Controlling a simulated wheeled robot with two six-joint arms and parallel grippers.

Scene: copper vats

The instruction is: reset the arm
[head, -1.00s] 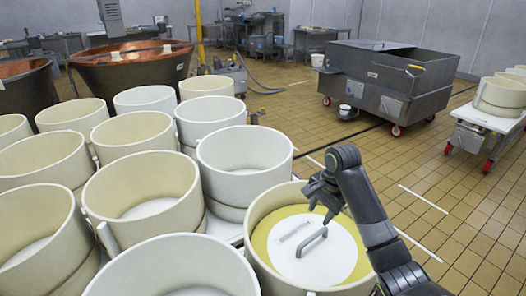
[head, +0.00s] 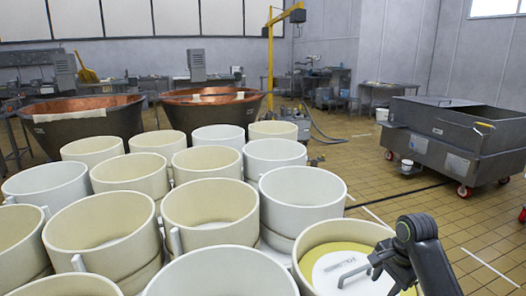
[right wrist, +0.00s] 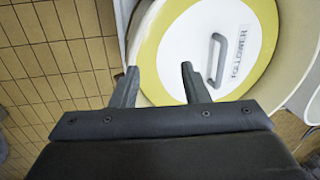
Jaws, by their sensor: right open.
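My right arm comes in from the lower right of the head view, and its gripper (head: 378,270) is over the right side of a cream mould. In the right wrist view the right gripper (right wrist: 160,75) has its two fingers apart with nothing between them. Beyond the fingertips lies a white round lid marked "FOLLOWER" (right wrist: 190,50) with a grey handle (right wrist: 217,60), on a yellow ring inside the mould. The lid also shows in the head view (head: 335,266), partly hidden by the gripper. My left gripper is not in view.
Several white and cream moulds (head: 210,205) stand close together left of the arm. Two copper vats (head: 85,120) stand behind them. A grey wheeled cart (head: 455,135) is at the right, with open tiled floor (head: 400,195) before it.

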